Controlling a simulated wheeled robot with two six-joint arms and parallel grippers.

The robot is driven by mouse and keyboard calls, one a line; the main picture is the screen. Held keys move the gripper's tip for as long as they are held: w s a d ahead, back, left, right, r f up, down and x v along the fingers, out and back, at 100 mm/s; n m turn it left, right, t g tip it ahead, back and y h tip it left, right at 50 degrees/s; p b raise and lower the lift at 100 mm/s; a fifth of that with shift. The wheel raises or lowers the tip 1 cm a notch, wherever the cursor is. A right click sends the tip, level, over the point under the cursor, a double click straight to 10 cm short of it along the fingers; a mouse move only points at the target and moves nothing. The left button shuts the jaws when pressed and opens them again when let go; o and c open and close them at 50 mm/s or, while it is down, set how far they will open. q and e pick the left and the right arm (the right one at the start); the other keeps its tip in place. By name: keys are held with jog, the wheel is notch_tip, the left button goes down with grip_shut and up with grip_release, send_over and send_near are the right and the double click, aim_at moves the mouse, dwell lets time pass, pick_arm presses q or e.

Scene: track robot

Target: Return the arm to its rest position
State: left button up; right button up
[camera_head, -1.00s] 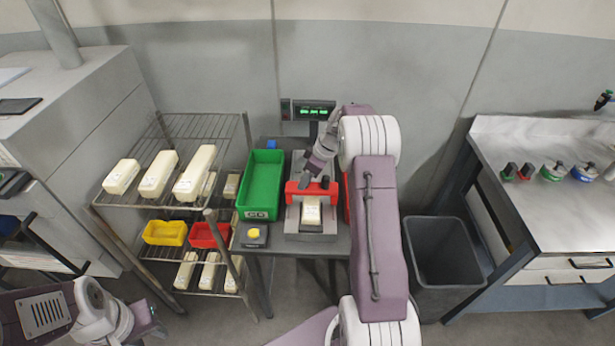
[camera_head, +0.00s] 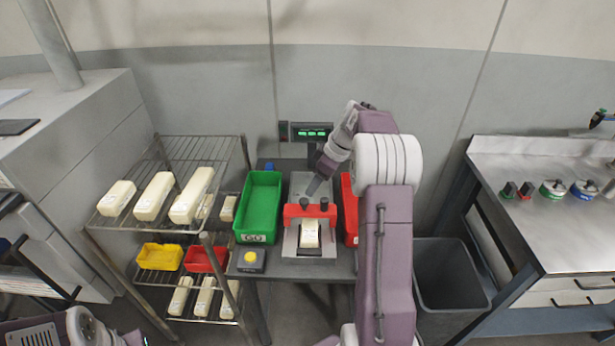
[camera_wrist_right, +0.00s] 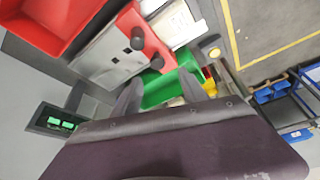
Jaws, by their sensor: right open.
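My right arm reaches over the small table from the right in the head view. Its gripper (camera_head: 314,187) is above and behind a scale-like station with a red bracket (camera_head: 310,211) and a white labelled block (camera_head: 310,234) on its plate. In the right wrist view the two fingers of the right gripper (camera_wrist_right: 158,88) are spread apart with nothing between them; a green bin (camera_wrist_right: 160,88) lies beyond. My left gripper (camera_head: 136,339) is only partly seen at the bottom left edge, its fingers unclear.
A green bin (camera_head: 260,205) and a red bin (camera_head: 349,210) flank the station. A display (camera_head: 311,132) stands behind it. A wire rack (camera_head: 160,215) with white blocks is left. A grey waste bin (camera_head: 452,285) and a steel bench (camera_head: 560,225) are right.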

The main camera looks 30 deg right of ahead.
jog(key=s+a+r+n+g, duration=0.1)
jog(key=s+a+n, duration=0.1)
jog(key=a, duration=0.6)
jog(key=s+a+r+n+g, duration=0.1)
jog(key=s+a, duration=0.2)
jog(key=a, duration=0.5)
jog(key=s+a+f+m+h, duration=0.1)
jog(key=s+f+m, duration=0.4)
jog(key=s, duration=0.3)
jog(key=s+a+f+m+h, duration=0.1)
jog(key=s+f+m, duration=0.4)
jog(key=s, duration=0.4)
jog(key=shift+f+g+h, duration=0.3)
jog(key=shift+s+d, duration=0.1)
